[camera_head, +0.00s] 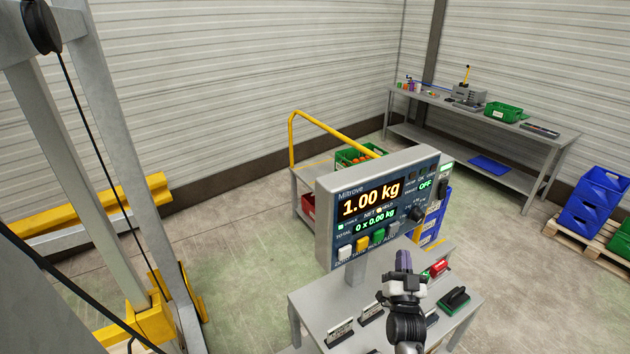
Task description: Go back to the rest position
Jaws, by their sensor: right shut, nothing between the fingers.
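My right gripper (403,263) is in the lower middle of the head view, in front of the display panel and above the small grey table. It is shut and holds nothing. My left gripper is not in view. The display panel (327,209) stands on a post above the table and reads 1.00 kg, with 0 x 0.00 kg below. It has a row of coloured buttons along its lower edge and a dark knob at the right.
The grey table (315,299) carries several small items, including a green-edged black block (454,299) and a red item (439,267). A yellow-handled cart (290,140) stands behind the panel. A workbench (540,140) and blue crates (594,197) are at the right.

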